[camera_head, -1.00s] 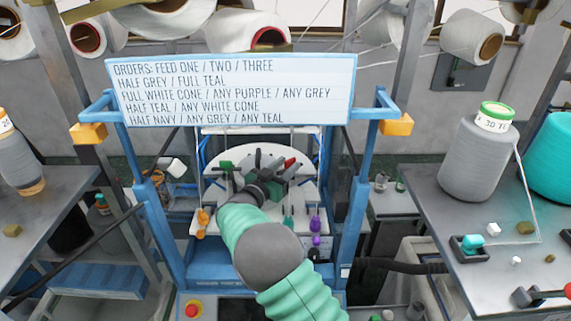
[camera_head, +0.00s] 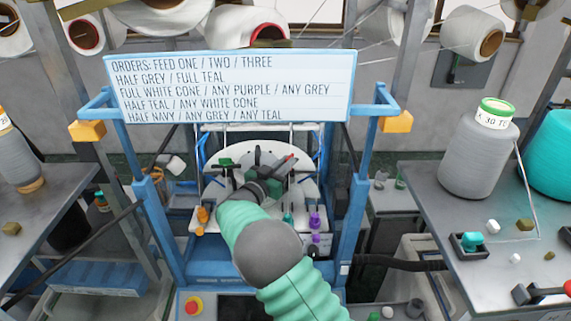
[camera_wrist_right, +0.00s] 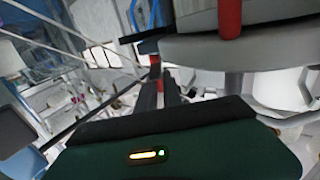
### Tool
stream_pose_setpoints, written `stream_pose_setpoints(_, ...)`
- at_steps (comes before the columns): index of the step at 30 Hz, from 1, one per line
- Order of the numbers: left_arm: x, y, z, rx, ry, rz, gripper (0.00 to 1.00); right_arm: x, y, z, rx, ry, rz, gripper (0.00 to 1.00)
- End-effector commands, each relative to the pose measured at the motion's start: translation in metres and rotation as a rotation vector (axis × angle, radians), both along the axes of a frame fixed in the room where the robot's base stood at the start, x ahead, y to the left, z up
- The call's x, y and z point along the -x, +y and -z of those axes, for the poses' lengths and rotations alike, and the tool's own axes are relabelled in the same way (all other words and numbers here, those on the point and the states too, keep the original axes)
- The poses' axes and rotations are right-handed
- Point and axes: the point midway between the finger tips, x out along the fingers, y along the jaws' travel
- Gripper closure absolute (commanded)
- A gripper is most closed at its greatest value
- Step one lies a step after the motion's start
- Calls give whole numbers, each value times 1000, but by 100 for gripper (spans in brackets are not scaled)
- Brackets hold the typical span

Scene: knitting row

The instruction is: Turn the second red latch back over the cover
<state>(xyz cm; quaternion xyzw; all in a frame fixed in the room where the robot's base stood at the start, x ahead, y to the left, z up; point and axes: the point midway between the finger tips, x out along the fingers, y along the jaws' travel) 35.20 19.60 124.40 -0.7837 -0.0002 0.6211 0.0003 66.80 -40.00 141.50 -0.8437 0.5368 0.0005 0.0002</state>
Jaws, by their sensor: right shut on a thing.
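My right arm reaches up to the white round machine bed (camera_head: 236,151) in the middle of the head view. My right gripper (camera_head: 284,164) is over the bed's right part, with a small red latch (camera_head: 289,157) at its tips. In the right wrist view the dark fingers (camera_wrist_right: 159,88) are close together, shut on a red piece (camera_wrist_right: 155,62) that looks like this latch, mostly hidden between them. A second red upright piece (camera_wrist_right: 229,18) stands beside a grey rounded part (camera_wrist_right: 200,49), perhaps the cover. Which latch is the second cannot be told. My left gripper is not in view.
A blue frame (camera_head: 164,235) with an orders board (camera_head: 230,87) surrounds the bed. Orange (camera_head: 202,214) and purple (camera_head: 314,220) pieces stand at its front edge. A grey table with a grey cone (camera_head: 478,155) is to the right.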

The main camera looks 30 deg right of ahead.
Motion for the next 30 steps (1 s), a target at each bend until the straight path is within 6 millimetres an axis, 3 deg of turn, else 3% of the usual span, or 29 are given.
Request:
stream_pose_setpoints(24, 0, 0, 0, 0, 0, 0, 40, -1, 1, -1, 0, -1, -3, 100)
stream_pose_setpoints(25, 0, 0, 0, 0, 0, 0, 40, -1, 1, -1, 0, -1, -3, 89)
stream_pose_setpoints(30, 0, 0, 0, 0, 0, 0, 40, -1, 1, -1, 0, -1, -2, 66)
